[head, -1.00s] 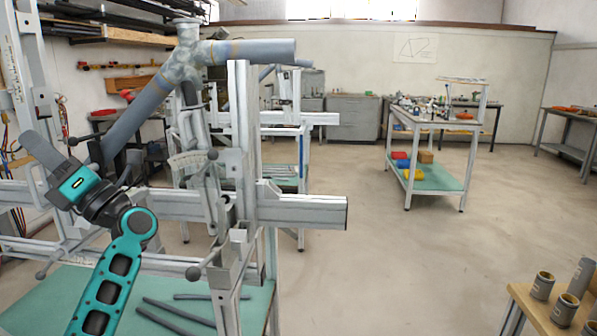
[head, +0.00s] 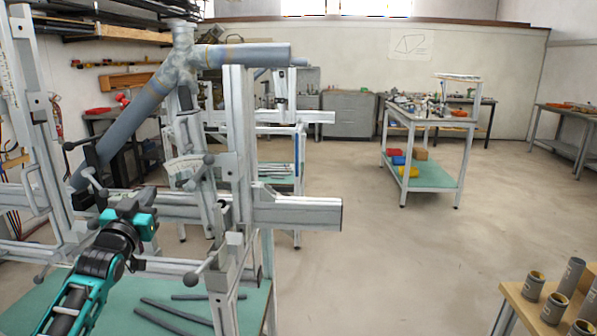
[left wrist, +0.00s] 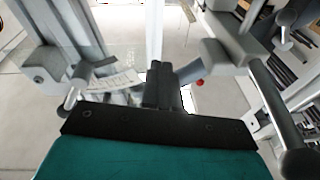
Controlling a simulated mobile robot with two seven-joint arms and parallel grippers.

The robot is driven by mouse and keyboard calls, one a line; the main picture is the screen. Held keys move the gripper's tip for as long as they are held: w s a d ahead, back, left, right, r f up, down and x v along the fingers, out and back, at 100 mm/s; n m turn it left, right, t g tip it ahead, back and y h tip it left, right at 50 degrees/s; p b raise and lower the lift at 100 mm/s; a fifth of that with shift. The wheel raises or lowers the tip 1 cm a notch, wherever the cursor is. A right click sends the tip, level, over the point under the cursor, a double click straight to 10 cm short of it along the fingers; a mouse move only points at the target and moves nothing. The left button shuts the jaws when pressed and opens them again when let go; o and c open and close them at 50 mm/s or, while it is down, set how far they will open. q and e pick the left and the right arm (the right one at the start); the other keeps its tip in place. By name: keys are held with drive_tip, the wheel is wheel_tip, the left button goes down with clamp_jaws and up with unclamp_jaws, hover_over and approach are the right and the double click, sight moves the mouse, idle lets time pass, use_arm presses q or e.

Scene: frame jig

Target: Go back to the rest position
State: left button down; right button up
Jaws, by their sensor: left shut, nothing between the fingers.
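My left arm comes in from the lower left of the head view. Its gripper (head: 130,206) is in front of the frame jig (head: 300,210), close to the jig's grey rails. In the left wrist view the dark fingers (left wrist: 162,84) are together with nothing between them. Jig posts and clamp handles surround them there, and I cannot tell the exact gap. The jig holds grey frame tubes (head: 130,118) joined at a lug (head: 182,60) at the upper left. My right gripper is not in view.
Jig handles (head: 190,279) stick out near my left arm. Loose dark tubes (head: 172,312) lie on the green shelf below. A wooden table with short tubes (head: 555,307) is at the lower right. A cart (head: 430,175) stands farther back. The floor between is clear.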

use_arm(q)
drive_tip(key=s+d+f+m+g, duration=0.1)
drive_tip(key=s+d+f+g, duration=0.1)
drive_tip(key=s+f, duration=0.35)
drive_tip(key=s+d+f+g, duration=0.1)
drive_tip(key=s+d+f, duration=0.1)
drive_tip(key=f, duration=0.6)
drive_tip(key=s+d+f+m+g, duration=0.1)
drive_tip(key=s+d+f+g, duration=0.15)
drive_tip(key=f, duration=0.45)
drive_tip(key=s+d+f+g, duration=0.1)
drive_tip(key=s+d+f, duration=0.2)
drive_tip(key=s, duration=0.6)
drive_tip(key=s+d+f+g+h, duration=0.1)
drive_tip(key=s+d+f, duration=0.2)
drive_tip(key=s+f, duration=0.3)
drive_tip(key=s+d+f+n+g+h, duration=0.1)
drive_tip(key=s+d+f+g, duration=0.1)
drive_tip(key=s, duration=1)
wheel_tip(320, 180, down, 2)
drive_tip(key=shift+s+d+f, duration=0.15)
drive_tip(key=shift+d+f, duration=0.05)
drive_tip(key=shift+d, duration=0.25)
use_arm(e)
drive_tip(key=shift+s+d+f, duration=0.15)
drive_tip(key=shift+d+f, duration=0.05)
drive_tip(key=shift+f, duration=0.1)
